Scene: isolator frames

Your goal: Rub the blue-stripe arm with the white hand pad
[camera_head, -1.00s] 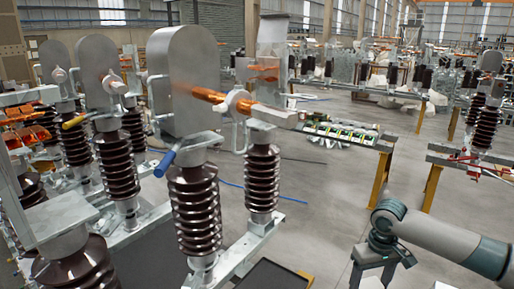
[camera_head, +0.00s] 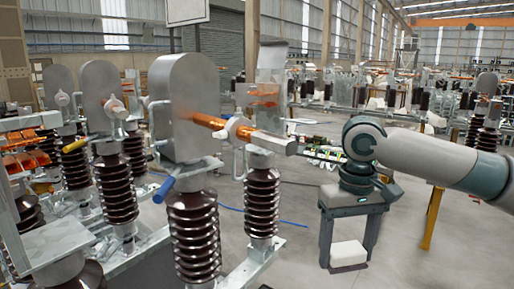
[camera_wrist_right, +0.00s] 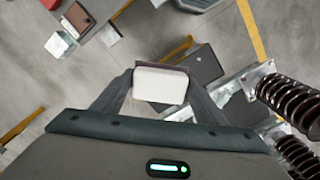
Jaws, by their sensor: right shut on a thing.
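The pad also shows in the right wrist view (camera_wrist_right: 160,84). My left gripper is not in view.
Brown ribbed insulators (camera_head: 193,232) hold up the front isolator. A similar isolator with a yellow-banded lever (camera_head: 75,145) stands at the left. A bench with yellow legs (camera_head: 432,218) is behind my right arm. Open floor lies between the isolator and my gripper.

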